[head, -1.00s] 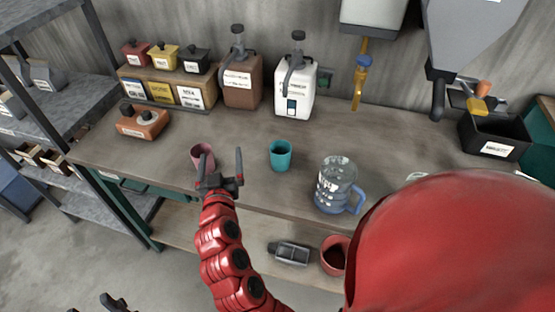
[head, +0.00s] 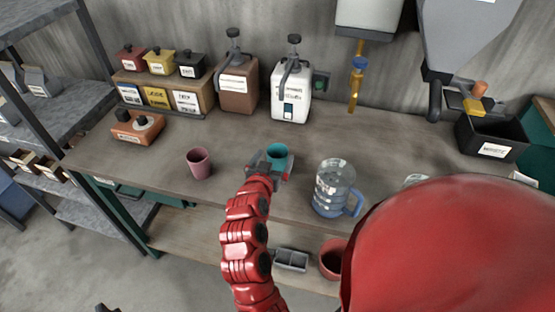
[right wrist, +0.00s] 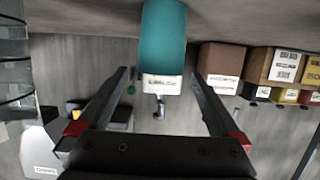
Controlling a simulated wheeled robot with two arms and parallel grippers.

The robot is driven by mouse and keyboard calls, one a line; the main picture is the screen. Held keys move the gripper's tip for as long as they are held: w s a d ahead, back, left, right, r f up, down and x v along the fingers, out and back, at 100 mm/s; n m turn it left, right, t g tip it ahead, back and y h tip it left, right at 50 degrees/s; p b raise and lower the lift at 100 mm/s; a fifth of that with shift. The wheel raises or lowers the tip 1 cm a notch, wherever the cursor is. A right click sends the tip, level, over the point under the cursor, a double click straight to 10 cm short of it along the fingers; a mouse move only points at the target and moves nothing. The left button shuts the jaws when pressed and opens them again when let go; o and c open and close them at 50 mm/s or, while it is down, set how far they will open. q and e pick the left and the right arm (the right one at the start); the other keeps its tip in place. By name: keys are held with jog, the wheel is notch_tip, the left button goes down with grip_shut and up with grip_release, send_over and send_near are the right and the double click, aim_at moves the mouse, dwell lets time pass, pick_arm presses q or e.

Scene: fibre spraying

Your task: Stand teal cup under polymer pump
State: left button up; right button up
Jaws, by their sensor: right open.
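The teal cup (head: 278,151) stands upright on the workbench (head: 235,150), partly hidden by my right gripper (head: 270,166). My right gripper is open, just on the near side of the cup. In the right wrist view the teal cup (right wrist: 164,35) lies in line with the gap between the open fingers (right wrist: 161,74), with room on both sides. A white pump container (head: 291,92) and a brown pump container (head: 239,88) stand at the back; I cannot clearly read their labels. Of my left gripper (head: 106,308), only dark tips show at the bottom edge.
A pink cup (head: 199,163) stands to the left and a clear jug (head: 334,186) to the right of the teal cup. An orange scale-like box (head: 137,127) sits at the left. A black bin (head: 492,140) is at the right. The bench between cup and pumps is clear.

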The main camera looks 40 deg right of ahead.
aim_at(279, 147)
jog(key=shift+x, duration=0.95)
jog(key=shift+w+d+p, duration=0.2)
jog(key=shift+d+p, duration=0.05)
jog(key=shift+p, duration=0.1)
jog(key=p+x, duration=0.2)
jog(key=x, duration=0.2)
jog(key=shift+f, duration=0.1)
jog(key=shift+w+d+f, duration=0.15)
jog(key=shift+w+d, duration=0.1)
jog(key=shift+c, duration=0.2)
jog(key=c, duration=1.3)
